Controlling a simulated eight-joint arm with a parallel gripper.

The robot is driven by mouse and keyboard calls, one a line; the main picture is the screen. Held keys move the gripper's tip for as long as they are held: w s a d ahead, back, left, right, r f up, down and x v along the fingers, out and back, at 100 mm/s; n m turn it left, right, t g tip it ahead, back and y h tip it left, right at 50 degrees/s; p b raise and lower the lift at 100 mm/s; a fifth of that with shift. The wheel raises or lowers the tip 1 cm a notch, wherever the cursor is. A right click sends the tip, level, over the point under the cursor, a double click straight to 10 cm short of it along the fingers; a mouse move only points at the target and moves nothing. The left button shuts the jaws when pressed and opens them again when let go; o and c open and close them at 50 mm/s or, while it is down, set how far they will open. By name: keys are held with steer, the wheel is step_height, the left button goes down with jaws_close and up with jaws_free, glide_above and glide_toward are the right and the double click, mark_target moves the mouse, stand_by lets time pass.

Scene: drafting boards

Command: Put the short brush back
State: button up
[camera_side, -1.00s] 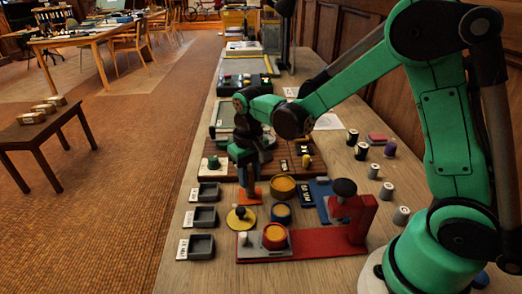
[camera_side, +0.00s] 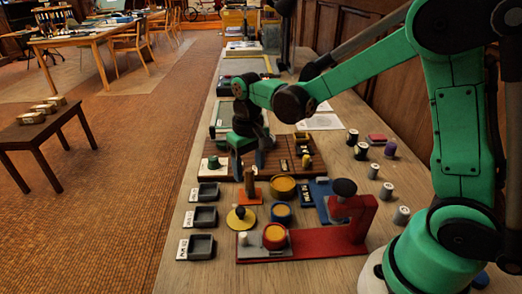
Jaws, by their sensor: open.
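No other thing is clearly a brush at this size.
Several yellow-topped round pots (camera_side: 283,186) and a red stand (camera_side: 342,236) are in front. Labelled dark trays (camera_side: 202,217) line the left edge. Several spools (camera_side: 387,191) stand at the right.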

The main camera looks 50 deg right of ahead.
step_height(320, 180, up, 9)
steer(key=t, duration=0.3)
glide_toward(249, 170)
steer(key=s+r, duration=0.1)
steer(key=s, duration=0.1)
steer(key=shift+s+a+f+n+t, duration=0.1)
steer(key=shift+s+f+n+t, duration=0.25)
steer(key=shift+s+t, duration=0.3)
steer(key=shift+s+a+f+n+t, duration=0.1)
steer(key=shift+s+f+n+t, duration=0.2)
steer(key=shift+s+t, duration=0.35)
steer(key=shift+s+a+f+n+t, duration=0.1)
steer(key=shift+s+f+n+t, duration=0.15)
steer(key=shift+s+f+t, duration=0.4)
